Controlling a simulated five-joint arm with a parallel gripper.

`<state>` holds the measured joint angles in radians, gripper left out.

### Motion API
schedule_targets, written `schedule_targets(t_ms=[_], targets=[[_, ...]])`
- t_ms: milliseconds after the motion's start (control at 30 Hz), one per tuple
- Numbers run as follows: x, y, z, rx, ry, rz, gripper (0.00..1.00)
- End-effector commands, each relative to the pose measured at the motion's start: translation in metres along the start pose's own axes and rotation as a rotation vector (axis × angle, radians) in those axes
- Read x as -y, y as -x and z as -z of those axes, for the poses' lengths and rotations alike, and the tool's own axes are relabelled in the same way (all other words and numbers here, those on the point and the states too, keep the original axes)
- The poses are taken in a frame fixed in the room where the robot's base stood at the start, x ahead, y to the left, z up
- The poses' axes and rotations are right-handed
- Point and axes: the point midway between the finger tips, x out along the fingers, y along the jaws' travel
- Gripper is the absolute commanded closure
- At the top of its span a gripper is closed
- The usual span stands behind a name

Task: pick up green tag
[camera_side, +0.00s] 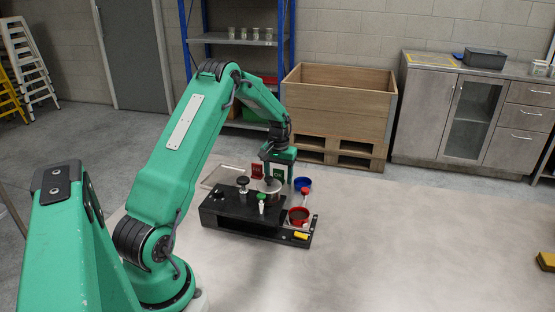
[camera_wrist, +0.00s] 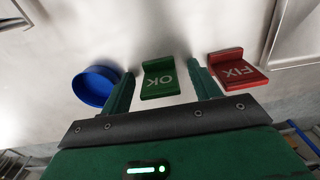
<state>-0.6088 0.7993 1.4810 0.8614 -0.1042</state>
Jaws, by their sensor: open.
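The green tag (camera_wrist: 160,82), marked OK, stands on the pale surface in the wrist view. My gripper (camera_wrist: 160,68) is open, with one dark green finger on each side of the tag as seen from the wrist. Gaps show between the tag and both fingers, so nothing is held. In the side view my gripper (camera_side: 280,168) points down behind the black stand. There I cannot clearly tell the green tag from the green gripper.
A red tag (camera_wrist: 236,72) marked FIX stands right of the green one, and a blue bowl (camera_wrist: 94,86) is to the left.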

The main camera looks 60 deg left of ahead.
Motion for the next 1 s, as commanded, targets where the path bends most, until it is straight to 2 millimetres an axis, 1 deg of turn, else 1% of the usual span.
schedule_targets(t_ms=[167,267,400,433,767,867,1000], targets=[[0.0,0.0,0.0,0.0,0.0,0.0,0.38],[0.0,0.0,0.0,0.0,0.0,0.0,0.56],[0.0,0.0,0.0,0.0,0.0,0.0,0.83],[0.0,0.0,0.0,0.0,0.0,0.0,0.86],[0.0,0.002,0.0,-0.001,0.0,0.0,0.86],[0.0,0.006,0.001,-0.002,0.0,0.0,0.86],[0.0,0.018,0.001,-0.003,0.0,0.0,0.86]])
